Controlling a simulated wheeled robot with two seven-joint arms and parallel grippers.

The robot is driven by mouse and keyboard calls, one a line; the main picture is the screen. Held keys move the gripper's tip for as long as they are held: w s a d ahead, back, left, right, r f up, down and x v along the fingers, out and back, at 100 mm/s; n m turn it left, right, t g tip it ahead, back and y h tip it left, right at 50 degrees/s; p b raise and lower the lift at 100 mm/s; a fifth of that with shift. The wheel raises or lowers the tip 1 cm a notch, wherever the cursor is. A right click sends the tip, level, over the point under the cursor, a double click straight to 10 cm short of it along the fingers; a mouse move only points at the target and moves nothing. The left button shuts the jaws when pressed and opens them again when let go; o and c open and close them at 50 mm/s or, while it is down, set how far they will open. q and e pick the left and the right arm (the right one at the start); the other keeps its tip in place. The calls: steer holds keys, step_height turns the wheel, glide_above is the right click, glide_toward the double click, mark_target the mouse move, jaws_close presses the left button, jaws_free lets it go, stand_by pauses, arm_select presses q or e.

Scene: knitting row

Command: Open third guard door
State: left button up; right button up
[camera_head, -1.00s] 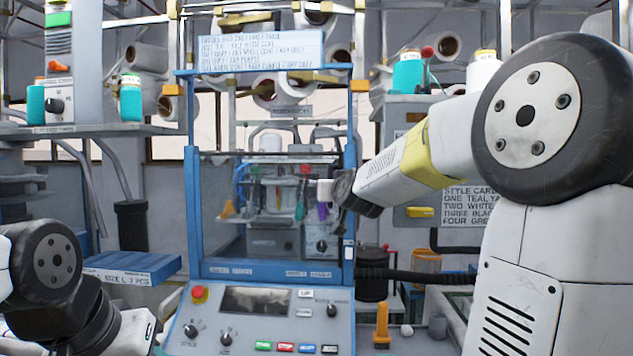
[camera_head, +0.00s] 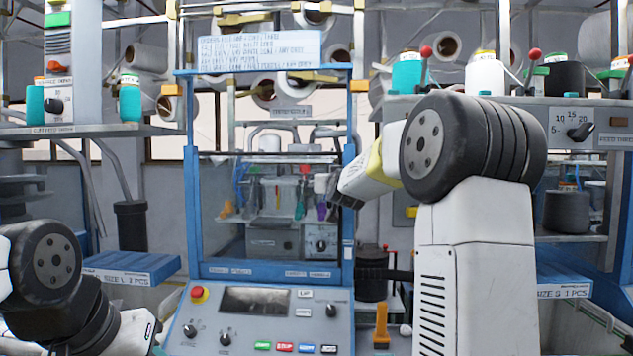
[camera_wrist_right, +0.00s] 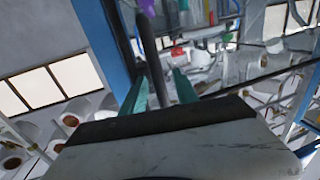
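The guard door is a clear panel (camera_head: 225,190) in the blue frame (camera_head: 192,190) of the machine in the middle of the head view. Tools and a dial box show through it. My right gripper (camera_head: 334,190) is at the right side of this opening, by the blue upright; its fingers are hard to make out there. In the right wrist view, the two teal fingers of my right gripper (camera_wrist_right: 160,84) stand apart. A dark bar (camera_wrist_right: 149,45) runs between them; whether they touch it is unclear. My left arm is at the lower left, its gripper out of view.
A control panel (camera_head: 255,318) with a red button and knobs lies below the opening. A sign (camera_head: 260,50) tops the frame. Shelves with yarn cones stand on both sides. An orange-yellow handle (camera_head: 381,323) stands right of the panel.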

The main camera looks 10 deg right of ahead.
jaws_close()
stand_by(1.3)
